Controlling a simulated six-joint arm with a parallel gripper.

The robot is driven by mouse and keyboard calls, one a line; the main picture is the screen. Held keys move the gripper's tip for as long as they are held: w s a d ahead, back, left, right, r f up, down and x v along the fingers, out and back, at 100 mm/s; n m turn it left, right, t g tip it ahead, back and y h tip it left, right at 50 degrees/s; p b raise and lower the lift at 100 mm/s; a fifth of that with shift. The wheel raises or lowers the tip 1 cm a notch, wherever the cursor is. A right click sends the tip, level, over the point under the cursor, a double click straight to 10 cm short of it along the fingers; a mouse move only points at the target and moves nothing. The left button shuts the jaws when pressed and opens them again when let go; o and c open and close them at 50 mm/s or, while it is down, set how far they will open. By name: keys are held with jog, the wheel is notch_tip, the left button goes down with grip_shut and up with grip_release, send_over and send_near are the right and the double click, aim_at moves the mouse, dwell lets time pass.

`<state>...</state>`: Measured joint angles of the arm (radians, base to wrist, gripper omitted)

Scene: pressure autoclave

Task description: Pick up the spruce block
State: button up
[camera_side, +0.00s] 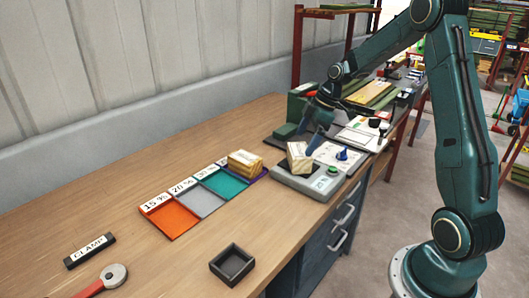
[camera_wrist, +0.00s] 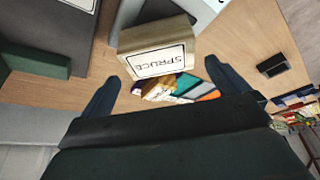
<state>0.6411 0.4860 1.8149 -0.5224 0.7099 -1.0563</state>
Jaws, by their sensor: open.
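The spruce block (camera_side: 299,158) is a pale wooden block with a white label, resting on the grey scale (camera_side: 310,185) in the side view. In the wrist view the block (camera_wrist: 157,40) shows its "SPRUCE" label facing the camera. My gripper (camera_side: 312,138) is above and just behind the block in the side view. In the wrist view my gripper (camera_wrist: 163,72) is open, with one dark finger on each side of the block's near end and gaps between. Nothing is held. Whether a finger touches the block is unclear in the side view.
A dark open box (camera_side: 232,265) and a "CLAMP" sign (camera_side: 90,250) are nearer. Green equipment (camera_side: 298,105) stands behind the scale.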

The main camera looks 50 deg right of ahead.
aim_at(299, 150)
jog(key=shift+x, duration=2.65)
jog(key=c, duration=0.9)
jog(key=shift+d+r, duration=0.1)
jog(key=shift+r, duration=0.1)
notch_tip(299, 150, up, 20)
jog(key=shift+f, duration=0.15)
